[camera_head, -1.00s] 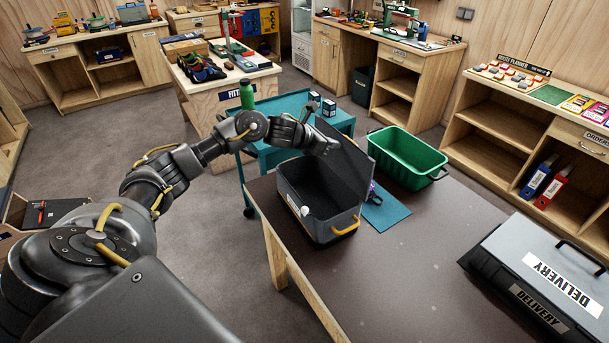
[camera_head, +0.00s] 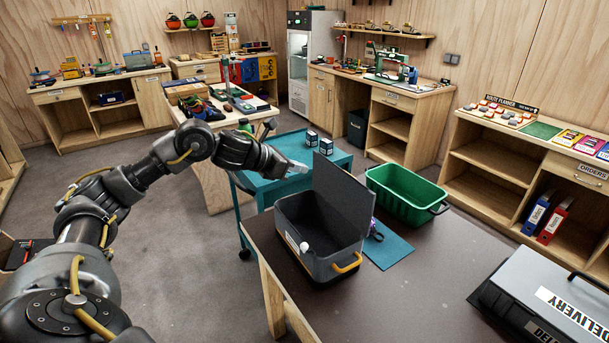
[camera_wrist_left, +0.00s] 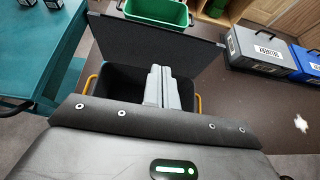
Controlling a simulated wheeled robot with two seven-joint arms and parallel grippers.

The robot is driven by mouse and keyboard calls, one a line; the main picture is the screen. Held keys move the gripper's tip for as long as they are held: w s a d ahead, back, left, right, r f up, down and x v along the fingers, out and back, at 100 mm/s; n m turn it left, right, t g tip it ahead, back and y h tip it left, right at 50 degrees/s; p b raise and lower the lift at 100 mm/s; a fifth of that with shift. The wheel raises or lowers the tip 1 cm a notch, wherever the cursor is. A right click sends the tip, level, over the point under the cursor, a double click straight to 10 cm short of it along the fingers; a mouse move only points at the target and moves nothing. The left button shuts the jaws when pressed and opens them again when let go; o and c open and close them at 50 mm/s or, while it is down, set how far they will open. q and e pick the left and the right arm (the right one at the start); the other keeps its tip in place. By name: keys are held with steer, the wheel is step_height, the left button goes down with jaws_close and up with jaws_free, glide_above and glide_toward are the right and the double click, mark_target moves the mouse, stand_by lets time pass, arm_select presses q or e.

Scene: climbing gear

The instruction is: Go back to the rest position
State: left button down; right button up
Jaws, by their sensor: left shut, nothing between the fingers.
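My left gripper (camera_head: 297,166) is shut and empty. In the head view it is in the air beside the raised lid of the open grey box, over the teal cart. In the left wrist view its closed fingers (camera_wrist_left: 160,88) show in front of the box opening. The open grey box (camera_head: 308,262) with yellow handles stands on the dark table; its inside is partly hidden, with a small white spot on the near wall. My right gripper is not in view.
The dark table (camera_head: 440,280) also holds a green bin (camera_head: 405,196), a teal mat (camera_head: 392,250) and a closed grey DELIVERY case (camera_head: 545,300). The teal cart (camera_head: 262,186) stands behind the table with two small boxes on it. Grey floor lies open at left.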

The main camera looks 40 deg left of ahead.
arm_select(q)
steer(key=shift+w, duration=0.1)
steer(key=s+d+f+n+y, duration=0.1)
steer(key=s+d+f+n, duration=0.3)
steer(key=d+f+n, duration=0.45)
steer(key=s+d+f+n, duration=0.3)
steer(key=d+f+n, duration=0.4)
steer(key=f, duration=0.3)
steer(key=s+f+n+g+y, duration=0.2)
steer(key=s+f+n+g, duration=0.35)
steer(key=s+n, duration=0.8)
steer(key=s+f+n+g+y, duration=0.2)
steer(key=s+f+n, duration=0.7)
steer(key=s, duration=0.8)
step_height(320, 180, down, 26)
steer(key=r+g, duration=0.1)
steer(key=g, duration=0.1)
steer(key=s+a+f, duration=0.2)
steer(key=s+f, duration=1.3)
steer(key=s, duration=0.1)
steer(key=shift+s+f+g, duration=0.3)
steer(key=shift+s+g, duration=0.05)
